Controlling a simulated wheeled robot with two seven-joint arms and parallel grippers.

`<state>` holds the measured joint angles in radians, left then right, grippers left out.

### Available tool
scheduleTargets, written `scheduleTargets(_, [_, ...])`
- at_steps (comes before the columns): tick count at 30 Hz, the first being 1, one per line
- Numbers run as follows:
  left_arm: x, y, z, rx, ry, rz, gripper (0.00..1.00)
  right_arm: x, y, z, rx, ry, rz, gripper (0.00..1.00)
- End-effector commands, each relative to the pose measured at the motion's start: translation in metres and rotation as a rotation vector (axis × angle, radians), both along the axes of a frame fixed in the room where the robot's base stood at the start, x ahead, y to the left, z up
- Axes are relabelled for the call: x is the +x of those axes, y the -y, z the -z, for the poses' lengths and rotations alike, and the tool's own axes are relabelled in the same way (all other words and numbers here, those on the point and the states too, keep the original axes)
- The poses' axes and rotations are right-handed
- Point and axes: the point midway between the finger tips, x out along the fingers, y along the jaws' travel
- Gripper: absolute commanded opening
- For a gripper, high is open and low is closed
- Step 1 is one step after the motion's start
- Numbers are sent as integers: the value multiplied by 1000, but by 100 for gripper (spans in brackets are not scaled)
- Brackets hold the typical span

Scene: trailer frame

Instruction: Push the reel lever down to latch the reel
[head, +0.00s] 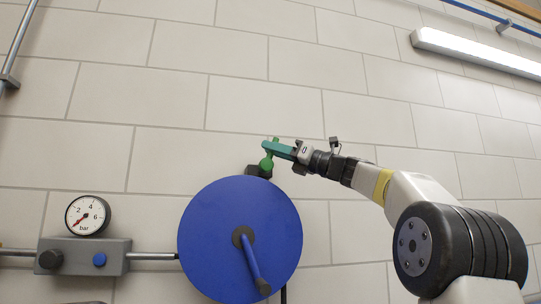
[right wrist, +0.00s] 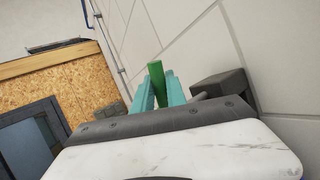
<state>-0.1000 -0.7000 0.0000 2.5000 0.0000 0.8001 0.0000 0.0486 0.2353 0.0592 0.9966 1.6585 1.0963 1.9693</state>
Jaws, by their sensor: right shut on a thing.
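The reel (head: 205,240) is a large blue disc on the wall, low in the middle of the head view, with a blue crank on a dark hub. The green reel lever (head: 266,164) stands up from a dark bracket (head: 253,170) at the reel's top edge. My right gripper (head: 270,148) comes in from the right and has its teal fingers around the lever's upper part. In the right wrist view the green lever (right wrist: 157,80) shows between the two teal fingers (right wrist: 160,97). Its lower part is hidden there. My left gripper is not in view.
A pressure gauge (head: 88,214) sits on a grey regulator block (head: 120,257) left of the reel, with a pipe running toward it. A lamp (head: 475,52) hangs at upper right. The tiled wall above the lever is clear.

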Motion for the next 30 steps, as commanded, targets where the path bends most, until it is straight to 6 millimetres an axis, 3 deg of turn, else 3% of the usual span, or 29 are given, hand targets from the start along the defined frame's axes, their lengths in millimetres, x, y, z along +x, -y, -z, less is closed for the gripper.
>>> scheduleTargets(13, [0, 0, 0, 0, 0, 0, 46, 1, 4, 3, 62, -17, 1, 0])
scheduleTargets(30, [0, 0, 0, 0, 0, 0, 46, 4, 20, 15, 451, -94, 2, 0])
